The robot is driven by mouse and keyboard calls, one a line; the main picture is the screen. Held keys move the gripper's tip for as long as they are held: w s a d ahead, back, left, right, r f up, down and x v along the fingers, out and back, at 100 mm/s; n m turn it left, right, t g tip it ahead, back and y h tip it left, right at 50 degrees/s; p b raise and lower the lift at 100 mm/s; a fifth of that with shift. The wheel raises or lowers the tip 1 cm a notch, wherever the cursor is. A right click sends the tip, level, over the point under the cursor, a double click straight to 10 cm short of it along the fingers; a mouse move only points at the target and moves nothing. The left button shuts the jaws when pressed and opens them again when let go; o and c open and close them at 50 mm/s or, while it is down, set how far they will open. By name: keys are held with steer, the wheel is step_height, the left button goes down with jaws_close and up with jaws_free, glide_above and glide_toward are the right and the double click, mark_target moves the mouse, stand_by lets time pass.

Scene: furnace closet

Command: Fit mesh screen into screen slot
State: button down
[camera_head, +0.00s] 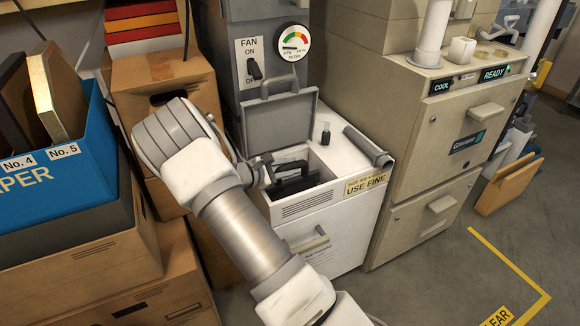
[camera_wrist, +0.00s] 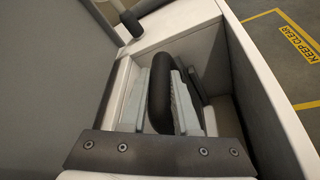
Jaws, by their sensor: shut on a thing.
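A small white cabinet (camera_head: 345,212) has its grey lid (camera_head: 280,122) raised, with an open compartment below it. My gripper (camera_head: 270,172) reaches into the left side of this compartment. In the wrist view its pale fingers (camera_wrist: 162,105) are shut around a black curved handle (camera_wrist: 158,75), which appears to belong to the mesh screen. Dark parts of that piece (camera_head: 295,181) show inside the opening in the head view. The mesh face and the slot itself are hidden, so I cannot tell how deep the screen sits.
A beige unit (camera_head: 440,140) stands right. Floor at right front is clear.

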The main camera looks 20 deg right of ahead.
steer(key=shift+f, duration=0.25)
steer(key=c, duration=0.6)
jaws_free()
steer(key=shift+f, duration=0.1)
steer(key=shift+p+v, duration=1.35)
steer(key=shift+v, duration=2.65)
